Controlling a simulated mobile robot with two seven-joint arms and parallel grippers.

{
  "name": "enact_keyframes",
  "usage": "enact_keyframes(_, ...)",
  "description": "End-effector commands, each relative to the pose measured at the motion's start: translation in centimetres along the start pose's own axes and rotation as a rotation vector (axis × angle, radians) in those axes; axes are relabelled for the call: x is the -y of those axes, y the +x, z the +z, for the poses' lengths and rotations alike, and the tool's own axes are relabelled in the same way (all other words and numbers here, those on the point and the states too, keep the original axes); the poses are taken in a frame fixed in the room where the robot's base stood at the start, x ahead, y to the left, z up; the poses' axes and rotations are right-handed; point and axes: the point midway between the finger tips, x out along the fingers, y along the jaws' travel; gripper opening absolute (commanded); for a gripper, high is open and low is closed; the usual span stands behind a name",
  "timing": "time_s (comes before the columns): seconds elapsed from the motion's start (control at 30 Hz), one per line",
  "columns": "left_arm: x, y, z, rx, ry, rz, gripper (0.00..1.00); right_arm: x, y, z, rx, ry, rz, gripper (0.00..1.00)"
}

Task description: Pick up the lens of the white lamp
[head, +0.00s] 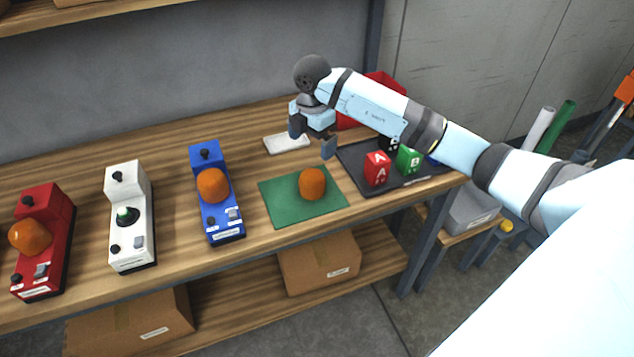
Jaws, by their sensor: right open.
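The white lamp (127,240) stands on the wooden bench between a red lamp and a blue lamp. Its top shows a small green bulb (127,215) with no lens over it. An orange lens (312,184) sits on the green mat (282,214) to the right of the blue lamp. My right gripper (313,142) is open and empty above the bench, behind and above the orange lens, pointing down. My left gripper is not in view.
The red lamp (52,250) and blue lamp (222,221) each carry an orange lens. A dark tray (359,171) with lettered blocks lies right of the mat. A white flat piece (286,143) lies behind the mat. A red box (384,83) stands behind my right arm.

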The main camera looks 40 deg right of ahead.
Motion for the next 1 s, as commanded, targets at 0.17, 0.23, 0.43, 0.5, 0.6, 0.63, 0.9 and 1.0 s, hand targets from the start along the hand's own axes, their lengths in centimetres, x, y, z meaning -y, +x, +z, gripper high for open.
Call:
enact_keyframes(0.17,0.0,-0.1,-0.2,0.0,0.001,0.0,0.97,0.1,1.8,0.7,0.029,0.026,-0.011,1.0)
enact_keyframes(0.23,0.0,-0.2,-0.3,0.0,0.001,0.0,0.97,0.1,3.2,0.7,0.028,0.026,-0.011,1.0)
enact_keyframes(0.43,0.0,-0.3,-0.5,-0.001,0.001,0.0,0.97,0.1,6.8,0.7,0.025,0.024,-0.008,1.0)
enact_keyframes(0.5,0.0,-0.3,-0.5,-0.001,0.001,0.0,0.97,0.1,7.6,0.7,0.025,0.023,-0.006,1.0)
enact_keyframes(0.6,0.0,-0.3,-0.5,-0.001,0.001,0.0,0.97,0.1,8.2,0.7,0.026,0.022,-0.006,1.0)
enact_keyframes(0.63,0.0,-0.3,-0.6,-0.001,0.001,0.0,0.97,0.1,8.3,0.7,0.026,0.022,-0.006,1.0)
enact_keyframes(0.9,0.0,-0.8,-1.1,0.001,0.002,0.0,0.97,0.6,11.1,0.2,0.024,0.022,-0.008,1.0)
enact_keyframes(1.0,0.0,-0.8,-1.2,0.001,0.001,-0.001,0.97,0.5,12.7,0.3,0.024,0.023,-0.007,1.0)
